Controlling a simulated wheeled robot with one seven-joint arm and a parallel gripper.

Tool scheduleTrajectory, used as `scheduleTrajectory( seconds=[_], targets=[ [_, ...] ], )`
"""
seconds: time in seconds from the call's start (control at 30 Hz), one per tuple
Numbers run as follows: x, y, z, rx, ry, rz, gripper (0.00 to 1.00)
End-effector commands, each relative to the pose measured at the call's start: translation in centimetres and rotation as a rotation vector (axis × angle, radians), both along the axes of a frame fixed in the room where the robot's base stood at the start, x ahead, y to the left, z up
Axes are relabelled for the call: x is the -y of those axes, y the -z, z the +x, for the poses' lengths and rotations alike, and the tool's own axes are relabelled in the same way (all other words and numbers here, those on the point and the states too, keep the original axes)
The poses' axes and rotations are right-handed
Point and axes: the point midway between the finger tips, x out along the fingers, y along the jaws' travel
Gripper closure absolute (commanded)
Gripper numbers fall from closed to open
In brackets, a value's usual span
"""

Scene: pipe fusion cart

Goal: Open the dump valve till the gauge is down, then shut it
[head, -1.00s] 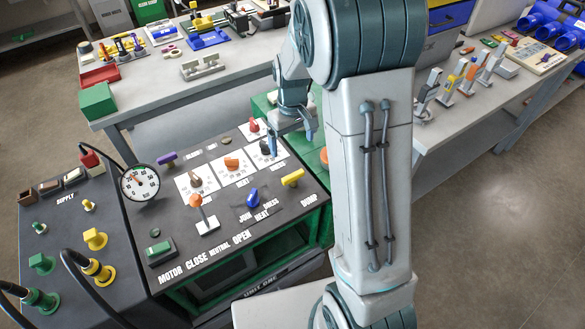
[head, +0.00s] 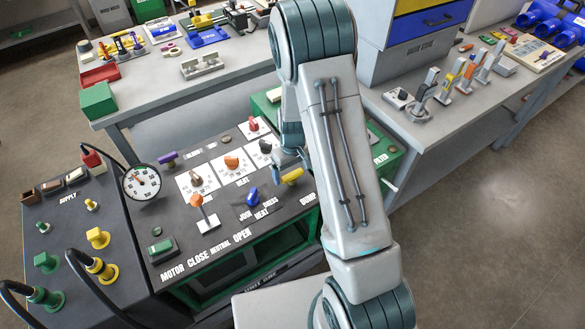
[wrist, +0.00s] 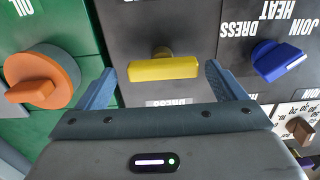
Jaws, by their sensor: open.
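The dump valve is a yellow bar handle (head: 292,176) at the right end of the dark control panel, near the DUMP lettering. In the wrist view the yellow handle (wrist: 164,69) lies crosswise between my fingertips, with a gap on each side. My gripper (wrist: 160,72) is open and holds nothing. In the head view my gripper (head: 290,165) is right at the handle, partly hidden by my arm. The round white gauge (head: 141,182) stands at the panel's left; its needle is too small to read surely.
A blue JOIN/DRESS/HEAT knob (wrist: 279,61) sits to one side of the handle, and an orange OIL knob (wrist: 42,78) on green to the other. A lever with an orange ball (head: 196,200) stands left on the panel. Grey benches (head: 230,95) are behind.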

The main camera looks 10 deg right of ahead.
Motion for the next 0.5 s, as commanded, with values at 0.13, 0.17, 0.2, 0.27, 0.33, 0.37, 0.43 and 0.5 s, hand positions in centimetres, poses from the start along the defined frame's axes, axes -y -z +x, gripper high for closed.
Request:
scheduleTrajectory(
  seconds=[0.13,0.17,0.2,0.27,0.33,0.37,0.43,0.5],
  targets=[
    [-0.20,0.07,-0.13,0.000,-0.001,-0.001,0.10],
    [-0.21,0.06,-0.13,0.001,-0.001,-0.002,0.10],
    [-0.22,0.06,-0.13,0.001,-0.001,-0.002,0.10],
    [-0.20,0.05,-0.13,0.001,-0.001,-0.002,0.10],
    [-0.17,0.06,-0.11,0.000,0.000,-0.001,0.27],
    [-0.15,0.06,-0.09,0.000,0.000,-0.001,0.35],
    [-0.14,0.07,-0.07,0.000,0.000,-0.001,0.54],
    [-0.14,0.07,-0.06,0.000,-0.001,0.000,0.55]
  ],
)
